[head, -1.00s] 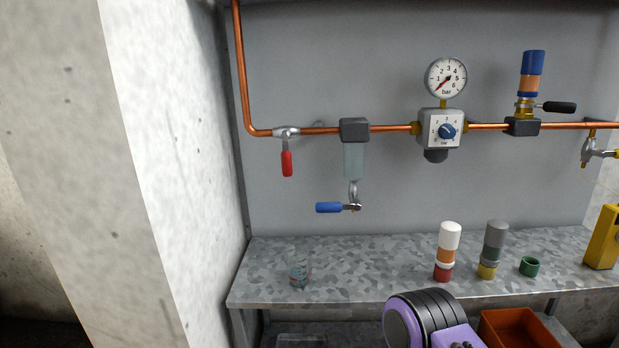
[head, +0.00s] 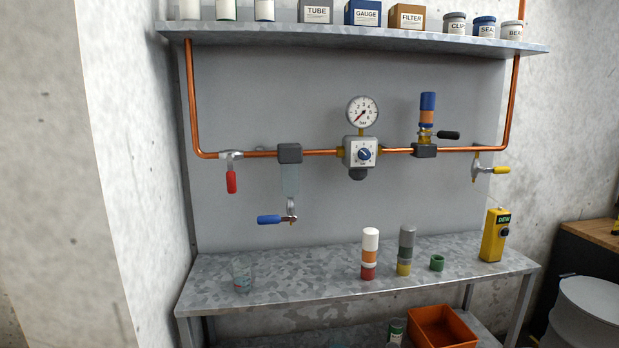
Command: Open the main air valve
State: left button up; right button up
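A valve with a red lever (head: 231,182) sits at the left end of the copper pipe (head: 320,152); its lever hangs straight down, across the pipe. No label shows which valve is the main one. A blue lever (head: 269,219) points left under the clear filter bowl (head: 290,180). A black lever (head: 449,135) points right beside the blue and orange cylinder. A yellow lever (head: 501,170) points right at the right-hand tap. The round gauge (head: 362,112) has its red needle toward the low end, lower left. Neither gripper is in view.
A metal bench (head: 330,290) under the pipe holds a glass beaker (head: 242,274), two banded cylinders, a green ring (head: 437,263) and a yellow meter (head: 495,235). A shelf (head: 340,36) with jars and boxes overhangs the panel. A concrete pillar stands left, a drum (head: 588,312) right.

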aim_at(231, 175)
jog(key=z, duration=0.45)
jog(key=i, duration=1.15)
jog(key=u, duration=1.3)
